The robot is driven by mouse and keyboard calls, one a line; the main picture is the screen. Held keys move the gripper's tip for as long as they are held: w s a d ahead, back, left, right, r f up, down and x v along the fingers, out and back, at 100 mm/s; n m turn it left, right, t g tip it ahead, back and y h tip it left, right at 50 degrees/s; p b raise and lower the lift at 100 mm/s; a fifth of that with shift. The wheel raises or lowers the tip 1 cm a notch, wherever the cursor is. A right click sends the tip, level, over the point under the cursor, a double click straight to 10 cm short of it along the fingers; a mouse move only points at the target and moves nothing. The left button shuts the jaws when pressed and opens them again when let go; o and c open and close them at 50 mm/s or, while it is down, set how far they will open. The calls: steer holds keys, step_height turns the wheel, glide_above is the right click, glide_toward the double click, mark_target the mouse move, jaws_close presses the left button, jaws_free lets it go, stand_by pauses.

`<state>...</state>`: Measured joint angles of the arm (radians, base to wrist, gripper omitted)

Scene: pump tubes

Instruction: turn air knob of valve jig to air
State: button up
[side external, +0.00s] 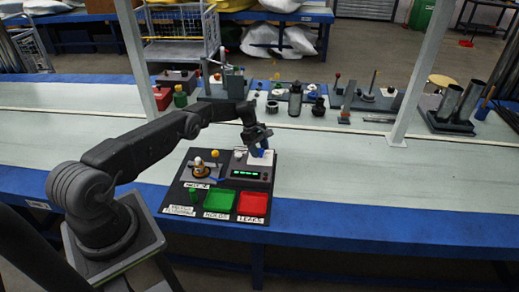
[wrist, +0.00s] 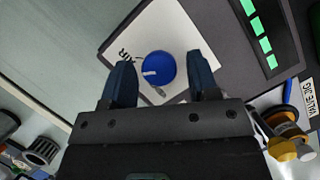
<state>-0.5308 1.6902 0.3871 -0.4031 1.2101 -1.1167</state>
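The blue air knob (wrist: 158,68) sits on a white plate (wrist: 150,30) of the valve jig, with a light pointer mark on its face. Lettering that seems to read "AIR" is on the plate to the left of the knob in the wrist view. My gripper (wrist: 160,78) is open, with one finger on each side of the knob and a visible gap to each. In the side external view my gripper (side external: 258,146) is over the jig's back right, where the knob is mostly hidden. The jig's grey box (side external: 248,170) has a lit green display (side external: 246,174).
A yellow-and-white fitting (wrist: 288,140) is near my gripper's right side. Several tools and stands line the table's back.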

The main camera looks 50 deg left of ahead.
steer(key=shift+o, duration=0.2)
steer(key=shift+r, duration=0.1)
steer(key=shift+a+r, duration=0.15)
steer(key=shift+r, duration=0.1)
steer(key=v, duration=1.3)
steer(key=s+d+m+t+y, duration=0.4)
steer(key=d+m, duration=0.3)
steer(key=m, duration=1.1)
steer(key=shift+g+y, duration=0.4)
steer(key=shift+y, duration=0.4)
steer(key=x, duration=1.3)
steer(key=shift+w+f, duration=0.15)
steer(key=shift+f, duration=0.2)
